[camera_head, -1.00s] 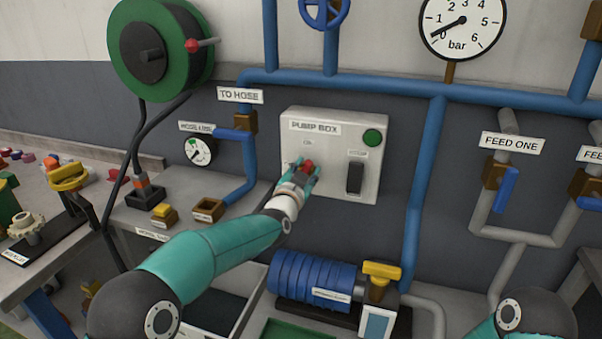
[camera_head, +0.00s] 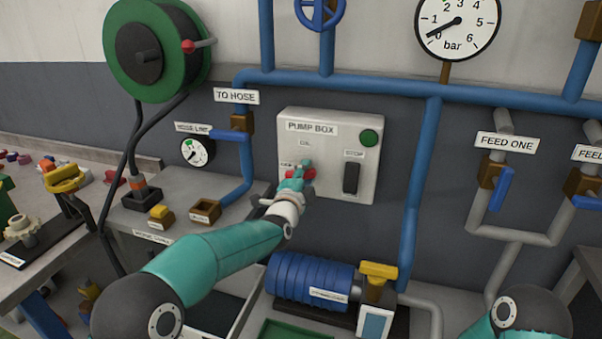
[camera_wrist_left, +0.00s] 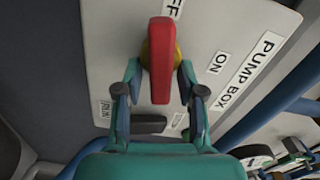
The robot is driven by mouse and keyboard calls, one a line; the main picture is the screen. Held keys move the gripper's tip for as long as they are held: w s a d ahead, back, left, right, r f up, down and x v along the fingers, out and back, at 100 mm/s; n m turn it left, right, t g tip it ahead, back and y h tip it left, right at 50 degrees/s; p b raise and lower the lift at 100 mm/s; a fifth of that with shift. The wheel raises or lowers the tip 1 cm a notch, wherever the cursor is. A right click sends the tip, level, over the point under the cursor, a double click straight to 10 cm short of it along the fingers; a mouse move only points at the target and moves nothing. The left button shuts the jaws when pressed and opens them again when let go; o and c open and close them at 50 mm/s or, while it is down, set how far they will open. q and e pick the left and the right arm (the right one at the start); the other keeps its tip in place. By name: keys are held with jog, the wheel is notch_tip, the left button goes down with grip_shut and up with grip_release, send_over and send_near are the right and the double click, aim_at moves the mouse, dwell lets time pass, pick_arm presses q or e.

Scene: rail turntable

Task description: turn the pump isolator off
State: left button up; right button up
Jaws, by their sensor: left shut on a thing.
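The pump isolator is a red bar handle on a yellow hub on the grey pump box (camera_head: 335,190). In the left wrist view the red handle (camera_wrist_left: 161,50) lies between my left gripper's fingers (camera_wrist_left: 160,75), its far end by the OFF label. The ON label (camera_wrist_left: 217,62) is off to one side. In the head view my left gripper (camera_head: 297,177) is at the box's left side, shut on the handle. Bits of red handle (camera_head: 309,173) show at both sides of the fingers; the rest is hidden. My right gripper is not in view.
A blue pump (camera_head: 308,277) with a yellow handle (camera_head: 379,270) stands below. A hose-line gauge (camera_head: 197,152) is to the left.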

pick_arm(q)
jog(key=shift+w+a+f+m, duration=0.1)
jog(key=shift+a+f+m, duration=0.05)
jog(key=shift+m, duration=0.95)
jog(key=o, duration=0.8)
jog(key=shift+w+f, duration=0.1)
jog(key=shift+f, duration=0.05)
